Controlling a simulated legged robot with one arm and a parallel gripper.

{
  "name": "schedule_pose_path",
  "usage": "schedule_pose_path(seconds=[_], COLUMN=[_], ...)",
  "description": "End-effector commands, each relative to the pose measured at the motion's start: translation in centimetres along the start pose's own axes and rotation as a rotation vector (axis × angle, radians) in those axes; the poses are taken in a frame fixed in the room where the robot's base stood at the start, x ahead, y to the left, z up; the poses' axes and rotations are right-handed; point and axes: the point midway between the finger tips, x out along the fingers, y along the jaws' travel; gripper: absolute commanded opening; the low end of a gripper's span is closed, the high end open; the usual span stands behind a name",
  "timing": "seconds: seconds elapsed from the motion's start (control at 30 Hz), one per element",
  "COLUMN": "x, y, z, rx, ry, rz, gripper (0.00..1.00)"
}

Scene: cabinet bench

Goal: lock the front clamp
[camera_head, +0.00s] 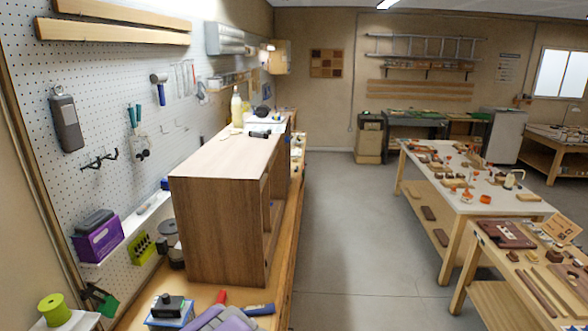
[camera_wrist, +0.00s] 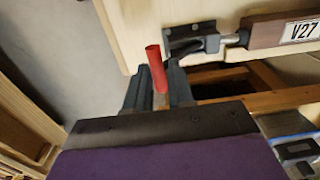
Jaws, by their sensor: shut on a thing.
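In the wrist view my gripper (camera_wrist: 157,84) has its two grey-blue fingers shut around a red handle (camera_wrist: 155,62), whose upper end sticks out between them. The handle looks like the lever of the front clamp; its lower end is hidden by the fingers and the dark plate of my gripper. A dark metal clamp-like fitting (camera_wrist: 190,41) with a rod lies beside it on a pale wooden panel. In the head view a red piece (camera_head: 222,297) shows at the bench front, just beyond my purple and grey arm. My fingers cannot be made out there.
A brown wooden cabinet (camera_head: 222,220) stands on the bench behind the red piece. A black device on a blue base (camera_head: 170,308) lies to the left. A brown bar labelled V27 (camera_wrist: 270,31) is at the wrist view's upper right. The floor (camera_head: 345,240) to the right is clear.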

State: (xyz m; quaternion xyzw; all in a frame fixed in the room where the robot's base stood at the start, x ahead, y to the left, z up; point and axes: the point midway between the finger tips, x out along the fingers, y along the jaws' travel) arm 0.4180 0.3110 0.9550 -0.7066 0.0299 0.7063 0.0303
Motion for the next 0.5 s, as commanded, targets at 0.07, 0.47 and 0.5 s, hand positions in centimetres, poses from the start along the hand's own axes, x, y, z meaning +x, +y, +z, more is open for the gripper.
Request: schedule_pose_path(seconds=[0.07, 0.47, 0.5], x=[0.54, 1.23, 1.21], y=[0.27, 0.81, 0.8], z=[0.07, 0.05, 0.05], rx=[0.0, -0.001, -0.001], ry=[-0.002, 0.0, 0.0], rz=[0.002, 0.001, 0.0], gripper=[0.08, 0.09, 0.09])
